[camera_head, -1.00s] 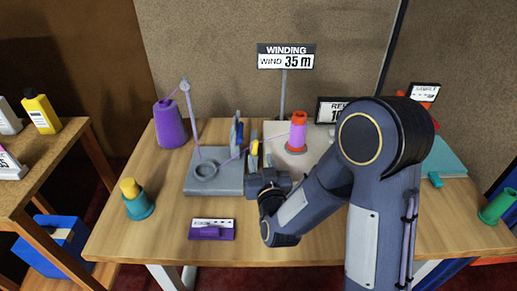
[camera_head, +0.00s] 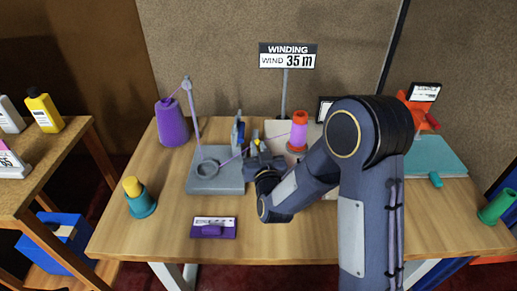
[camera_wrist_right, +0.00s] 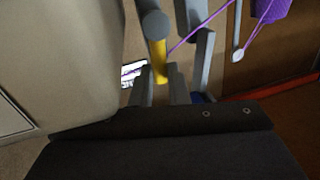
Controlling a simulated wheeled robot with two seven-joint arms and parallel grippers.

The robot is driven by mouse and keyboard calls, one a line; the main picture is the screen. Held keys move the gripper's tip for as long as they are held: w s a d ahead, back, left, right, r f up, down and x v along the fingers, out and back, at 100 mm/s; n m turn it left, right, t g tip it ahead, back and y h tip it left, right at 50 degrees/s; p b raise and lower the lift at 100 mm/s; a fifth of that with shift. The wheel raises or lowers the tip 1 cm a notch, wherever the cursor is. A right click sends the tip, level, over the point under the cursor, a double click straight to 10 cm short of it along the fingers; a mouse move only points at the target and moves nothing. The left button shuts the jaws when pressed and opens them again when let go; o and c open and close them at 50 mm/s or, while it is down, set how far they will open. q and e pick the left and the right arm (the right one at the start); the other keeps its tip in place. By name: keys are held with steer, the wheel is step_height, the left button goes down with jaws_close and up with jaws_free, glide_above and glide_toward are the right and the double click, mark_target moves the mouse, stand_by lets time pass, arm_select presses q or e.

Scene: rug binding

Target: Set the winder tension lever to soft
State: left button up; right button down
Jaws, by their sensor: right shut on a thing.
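The winder (camera_head: 216,184) is a grey base on the table with a ring guide and upright parts. Its yellow tension lever (camera_head: 256,136) shows only as a small bit at the right side, mostly hidden by my right gripper (camera_head: 257,148). In the right wrist view the lever (camera_wrist_right: 158,60) is a yellow bar with a round grey end, between the two fingers of the gripper (camera_wrist_right: 161,88), which is shut on it. I cannot read any soft mark on the winder. My left gripper is not in view.
Purple thread runs from a purple cone (camera_head: 171,122) over a guide arm through the winder to an orange-ended spool (camera_head: 299,131). A "WIND 35 m" sign (camera_head: 287,56) stands behind.

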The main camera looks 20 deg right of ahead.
steer(key=shift+a, duration=0.15)
steer(key=shift+w+a+f+n+g+p, duration=0.2)
steer(key=shift+a+n, duration=0.3)
steer(key=shift+n, duration=0.75)
steer(key=shift+w+a+r+n+g+p, duration=0.15)
steer(key=shift+a+n+g, duration=0.3)
steer(key=shift+n, duration=0.75)
steer(key=shift+w+a+f+n+g+p, duration=0.2)
steer(key=shift+a+n, duration=0.35)
steer(key=shift+n, duration=0.7)
steer(key=shift+s, duration=0.1)
steer(key=c, duration=1.4)
jaws_free()
steer(key=shift+s, duration=0.1)
